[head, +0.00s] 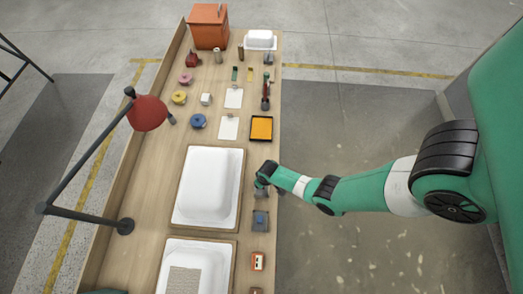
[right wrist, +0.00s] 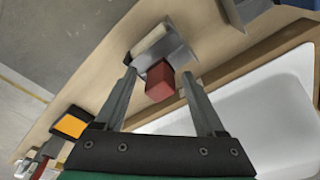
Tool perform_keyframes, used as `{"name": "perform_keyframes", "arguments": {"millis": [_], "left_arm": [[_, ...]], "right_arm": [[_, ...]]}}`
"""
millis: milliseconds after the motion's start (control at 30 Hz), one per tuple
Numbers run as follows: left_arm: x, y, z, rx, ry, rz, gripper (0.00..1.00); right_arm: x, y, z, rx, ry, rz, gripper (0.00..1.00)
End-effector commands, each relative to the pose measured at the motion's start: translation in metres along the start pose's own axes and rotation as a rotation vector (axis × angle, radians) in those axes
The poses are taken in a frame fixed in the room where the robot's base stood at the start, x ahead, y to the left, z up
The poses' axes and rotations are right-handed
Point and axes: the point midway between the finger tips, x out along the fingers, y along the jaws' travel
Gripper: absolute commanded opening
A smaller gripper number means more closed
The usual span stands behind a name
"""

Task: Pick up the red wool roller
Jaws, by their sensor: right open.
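The red wool roller shows in the right wrist view as a red block-like handle (right wrist: 160,82) with a grey metal plate and a cream roller (right wrist: 152,42) beyond it. It is on the wooden bench beside a white tub. My right gripper (right wrist: 158,76) is open, with the red handle between its two fingers and a gap visible on each side. In the head view my right gripper (head: 264,186) is low over the bench's right edge and hides most of the roller. My left gripper is not in view.
A white tub shell (head: 208,187) is just left of the right gripper, with another (head: 212,258) nearer. An orange tray (head: 262,128) lies farther up the bench and a blue tool (head: 260,220) nearer. A red lamp (head: 148,113) stands at left.

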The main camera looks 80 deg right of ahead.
Motion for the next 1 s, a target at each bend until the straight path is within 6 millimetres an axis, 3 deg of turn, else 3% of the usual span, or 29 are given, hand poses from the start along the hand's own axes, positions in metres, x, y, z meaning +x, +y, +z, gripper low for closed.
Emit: {"name": "perform_keyframes", "arguments": {"millis": [67,433,1000], "left_arm": [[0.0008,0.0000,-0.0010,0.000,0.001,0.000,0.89],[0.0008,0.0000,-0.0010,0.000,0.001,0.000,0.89],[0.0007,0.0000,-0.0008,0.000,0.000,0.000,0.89]], "right_arm": [[-0.0011,-0.0001,-0.0004,0.000,0.000,0.000,0.68],[-0.0011,-0.0002,-0.0002,-0.001,0.000,0.000,0.02],[-0.0009,-0.0002,0.0000,-0.001,0.000,0.000,0.00]]}}
